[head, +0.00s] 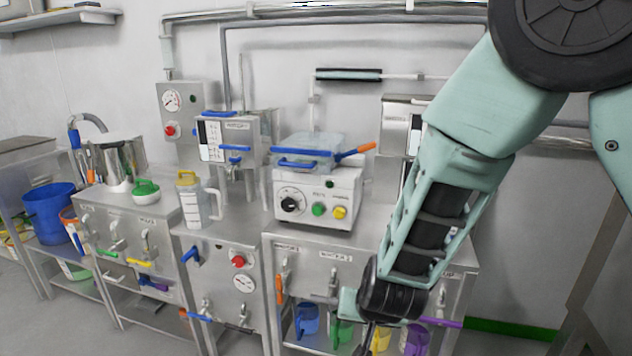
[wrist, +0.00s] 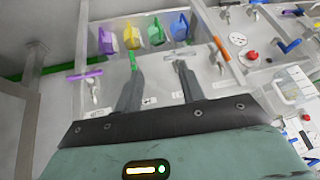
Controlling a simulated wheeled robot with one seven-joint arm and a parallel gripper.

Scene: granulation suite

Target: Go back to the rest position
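My gripper (wrist: 158,72) shows in the wrist view as two dark fingers spread apart with nothing between them. In the head view my pale green arm reaches down from the upper right, and the gripper (head: 372,338) is low in front of the right-hand steel bench, partly cut off by the bottom edge. Beyond the fingers, the wrist view shows the bench's front panel and a row of coloured scoops. A small green part lines up with the left fingertip; I cannot tell whether they touch.
Blue (head: 307,320), green, yellow and purple scoops sit under the bench. A control box (head: 318,196) with a clear lidded tray (head: 308,152) stands on top. A measuring jug (head: 196,200) and a blue bucket (head: 50,212) are further left. Lever handles stick out of the panels. Floor shows at lower right.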

